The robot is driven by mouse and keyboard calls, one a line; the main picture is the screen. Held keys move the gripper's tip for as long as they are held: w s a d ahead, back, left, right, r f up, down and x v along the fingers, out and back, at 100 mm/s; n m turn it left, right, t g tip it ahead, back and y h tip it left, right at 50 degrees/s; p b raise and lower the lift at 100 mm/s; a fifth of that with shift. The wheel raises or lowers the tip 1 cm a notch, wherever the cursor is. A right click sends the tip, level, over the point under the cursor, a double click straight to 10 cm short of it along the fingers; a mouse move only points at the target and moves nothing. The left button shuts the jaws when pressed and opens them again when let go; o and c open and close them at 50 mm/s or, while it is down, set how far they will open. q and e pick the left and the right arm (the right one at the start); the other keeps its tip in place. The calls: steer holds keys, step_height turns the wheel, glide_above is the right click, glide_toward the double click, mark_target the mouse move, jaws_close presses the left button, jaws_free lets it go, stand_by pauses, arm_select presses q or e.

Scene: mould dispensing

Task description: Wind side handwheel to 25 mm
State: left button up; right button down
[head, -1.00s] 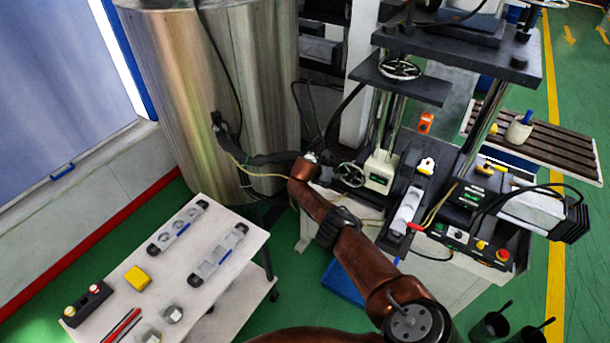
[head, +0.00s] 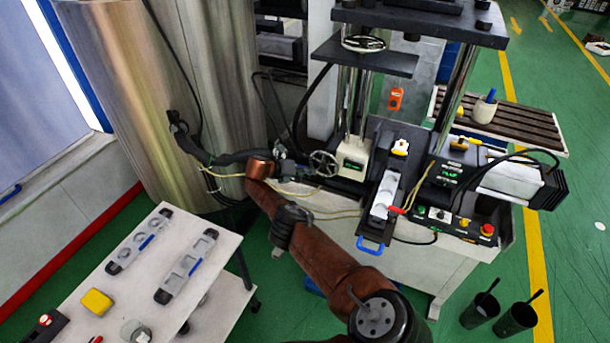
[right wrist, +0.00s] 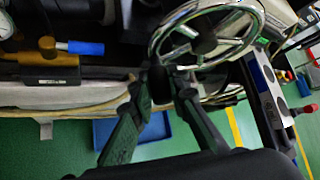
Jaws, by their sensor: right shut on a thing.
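The side handwheel (head: 323,163) is a small spoked metal wheel on the left side of the press, beside a cream box (head: 352,158) with a green display too small to read. In the right wrist view the chrome handwheel (right wrist: 243,42) fills the upper middle. My right gripper (right wrist: 162,80) is at the wheel's lower left rim, its two fingers shut around a dark part there, seemingly the handle, which they largely hide. In the head view the right gripper (head: 292,163) is small, just left of the wheel. My left gripper is not in view.
A steel tank (head: 160,100) stands left behind my right arm, with cables near it. A white table (head: 205,290) with moulds and a yellow block (head: 97,302) is at lower left. A second handwheel (head: 364,43) lies flat above. Two black cups (head: 514,319) stand at lower right.

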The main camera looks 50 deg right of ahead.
steer(key=shift+f, duration=0.1)
steer(key=c, duration=1.8)
jaws_free()
steer(key=shift+c, duration=0.2)
steer(key=shift+a, duration=0.1)
steer(key=v, duration=1.2)
